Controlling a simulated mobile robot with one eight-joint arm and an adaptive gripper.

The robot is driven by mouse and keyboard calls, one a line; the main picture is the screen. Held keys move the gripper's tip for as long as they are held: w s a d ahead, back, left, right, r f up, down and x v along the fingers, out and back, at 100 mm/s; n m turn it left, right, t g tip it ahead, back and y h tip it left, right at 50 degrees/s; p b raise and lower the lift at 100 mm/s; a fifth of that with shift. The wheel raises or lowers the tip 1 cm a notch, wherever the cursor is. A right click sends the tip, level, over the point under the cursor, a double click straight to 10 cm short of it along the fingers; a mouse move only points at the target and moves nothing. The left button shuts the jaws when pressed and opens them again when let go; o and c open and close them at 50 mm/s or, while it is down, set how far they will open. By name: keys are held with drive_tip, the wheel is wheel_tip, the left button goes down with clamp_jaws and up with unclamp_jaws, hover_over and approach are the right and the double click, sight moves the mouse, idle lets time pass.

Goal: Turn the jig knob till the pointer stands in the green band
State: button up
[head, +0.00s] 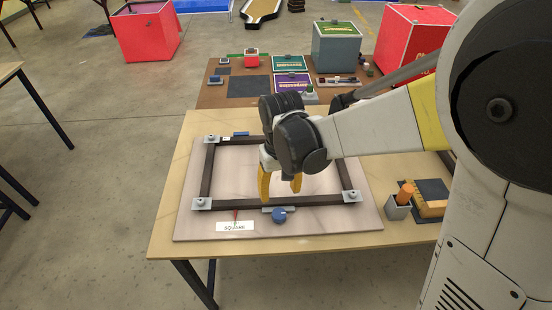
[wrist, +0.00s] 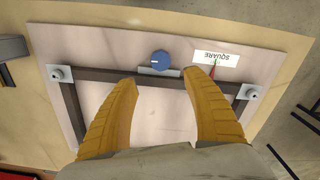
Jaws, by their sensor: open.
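The blue jig knob (head: 279,215) sits at the front edge of the dark square frame (head: 207,170) on the pale board (head: 190,222). It also shows in the wrist view (wrist: 160,59), with a light mark on its face. A white label reading SQUARE (head: 235,226) lies left of the knob. A thin red pointer (head: 235,214) stands at the label; in the wrist view it shows at the label's edge (wrist: 212,71).
Grey corner clamps (head: 201,203) hold the frame's corners. A grey cup with an orange-handled tool (head: 397,207) and a dark tray (head: 432,190) stand on the table's right. A second table with boxes (head: 336,47) is behind.

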sight(280, 215)
drive_tip(key=f+b, duration=0.1)
drive_tip(key=f, duration=0.2)
drive_tip(key=f+b, duration=0.2)
drive_tip(key=f, duration=0.2)
drive_tip(key=f+b, duration=0.1)
drive_tip(key=f, duration=0.2)
drive_tip(key=shift+s+f+b, duration=0.3)
drive_tip(key=shift+s+f, duration=0.05)
drive_tip(key=c, duration=1.2)
